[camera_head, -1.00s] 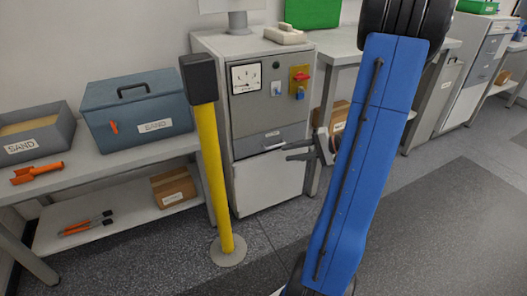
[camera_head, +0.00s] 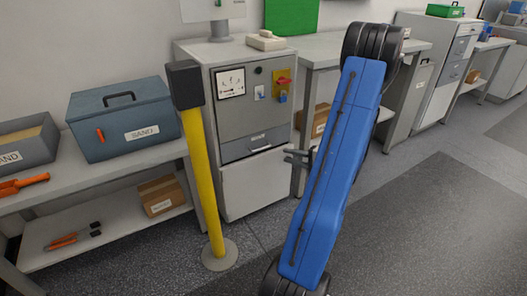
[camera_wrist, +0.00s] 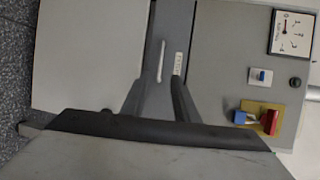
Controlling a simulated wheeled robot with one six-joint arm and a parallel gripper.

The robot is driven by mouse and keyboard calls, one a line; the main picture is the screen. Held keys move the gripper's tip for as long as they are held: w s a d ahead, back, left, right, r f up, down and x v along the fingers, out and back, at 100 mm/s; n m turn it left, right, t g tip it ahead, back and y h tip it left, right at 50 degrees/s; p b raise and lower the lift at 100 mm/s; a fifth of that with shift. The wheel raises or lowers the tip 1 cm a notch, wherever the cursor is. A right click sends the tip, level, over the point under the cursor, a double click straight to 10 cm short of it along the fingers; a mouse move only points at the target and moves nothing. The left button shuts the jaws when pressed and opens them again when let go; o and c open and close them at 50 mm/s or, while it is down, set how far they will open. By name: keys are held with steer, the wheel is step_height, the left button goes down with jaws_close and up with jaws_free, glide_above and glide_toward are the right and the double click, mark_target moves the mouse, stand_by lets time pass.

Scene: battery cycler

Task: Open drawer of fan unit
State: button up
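The fan unit is a grey cabinet (camera_head: 232,195) with a gauge and switches on its upper panel. Its darker drawer (camera_head: 236,152) is flush with the front and looks shut. The drawer's pale handle (camera_wrist: 161,62) shows in the wrist view beside a small label. My gripper (camera_wrist: 159,82) is open and empty, its two dark fingers spread and pointing at the drawer, with the handle beyond and between their tips. In the head view my gripper (camera_head: 288,156) is right of the drawer, apart from the front, and partly hidden by my blue arm.
A yellow post (camera_head: 203,175) on a round base stands just left of the cabinet. A shelf bench (camera_head: 95,178) with a blue sand box (camera_head: 122,115) is further left. A workbench (camera_head: 340,47) stands on the right. The floor in front is clear.

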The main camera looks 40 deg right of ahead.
mark_target(262, 149)
steer(key=x, duration=1.4)
jaws_close()
